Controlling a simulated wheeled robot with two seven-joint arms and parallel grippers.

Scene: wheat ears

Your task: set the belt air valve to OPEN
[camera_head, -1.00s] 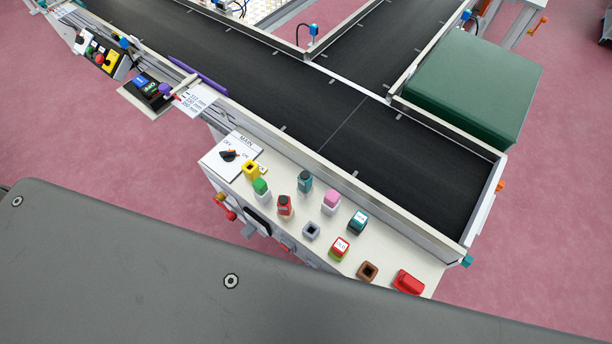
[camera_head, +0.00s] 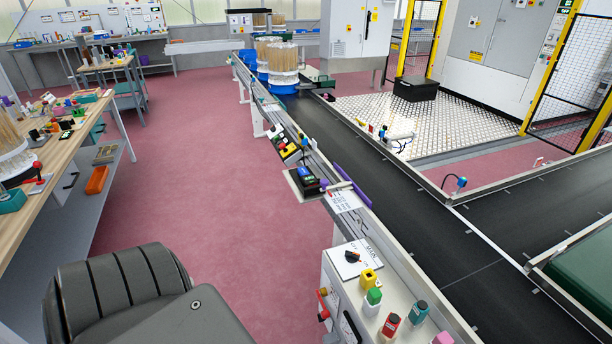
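A small red handle with an orange-yellow part (camera_head: 323,304) sits on the left side of the belt-end control box (camera_head: 338,281). It may be the belt air valve, but its label and position are too small to read. On top of the box is a white MAIN plate with a black rotary switch (camera_head: 352,256), its orange pointer towards the upper left. Neither of my grippers is in view; only a dark grey part of my own body shows at the lower left.
The black conveyor belt (camera_head: 400,190) runs from the back to the lower right. A pink floor aisle (camera_head: 215,160) is clear left of it. A cluttered wooden workbench (camera_head: 70,145) stands at the left. Wheat bundles (camera_head: 282,52) stand at the belt's far end.

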